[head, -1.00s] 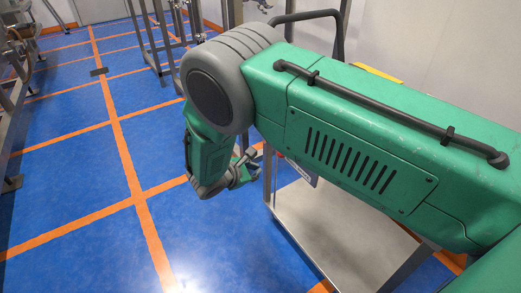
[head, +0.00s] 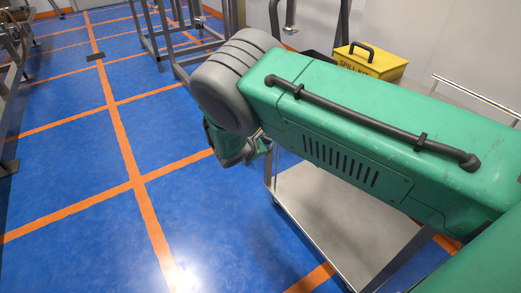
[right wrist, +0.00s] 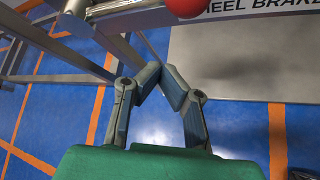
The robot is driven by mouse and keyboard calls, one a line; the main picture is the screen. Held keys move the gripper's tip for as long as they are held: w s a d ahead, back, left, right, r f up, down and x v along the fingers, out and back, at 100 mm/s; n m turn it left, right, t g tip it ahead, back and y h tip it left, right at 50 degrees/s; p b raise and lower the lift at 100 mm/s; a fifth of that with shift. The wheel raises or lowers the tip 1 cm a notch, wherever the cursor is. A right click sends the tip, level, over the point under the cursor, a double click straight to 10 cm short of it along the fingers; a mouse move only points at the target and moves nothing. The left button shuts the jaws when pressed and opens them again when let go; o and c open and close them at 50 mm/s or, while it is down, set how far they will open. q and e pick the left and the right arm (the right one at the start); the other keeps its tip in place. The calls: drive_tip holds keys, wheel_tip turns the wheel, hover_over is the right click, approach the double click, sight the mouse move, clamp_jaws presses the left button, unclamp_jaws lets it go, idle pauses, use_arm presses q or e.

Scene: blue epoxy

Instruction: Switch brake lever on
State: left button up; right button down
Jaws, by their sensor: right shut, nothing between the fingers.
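The brake lever shows in the right wrist view as a round red knob (right wrist: 187,7), cut off by the top edge. A white label (right wrist: 262,8) reading "WHEEL BRAKE", partly cropped, lies just right of it. My right gripper (right wrist: 162,76) is shut and empty, with its fingertips below the knob in the picture and apart from it. In the head view my right gripper (head: 264,146) is small and partly hidden behind my green arm. The lever is hidden there. My left gripper is not in view.
A metal cart with a bare lower shelf (head: 330,205) stands under my right arm. A yellow spill kit box (head: 370,62) sits behind the arm. Metal frames (head: 170,35) stand farther back. The blue floor (head: 80,225) at left is clear.

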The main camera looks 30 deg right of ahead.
drive_tip(key=r, duration=0.1)
drive_tip(key=s+d+r, duration=0.1)
drive_tip(key=d+r, duration=0.1)
drive_tip(key=shift+s+d, duration=0.15)
drive_tip(key=shift+s, duration=0.15)
drive_tip(key=shift+r, duration=0.1)
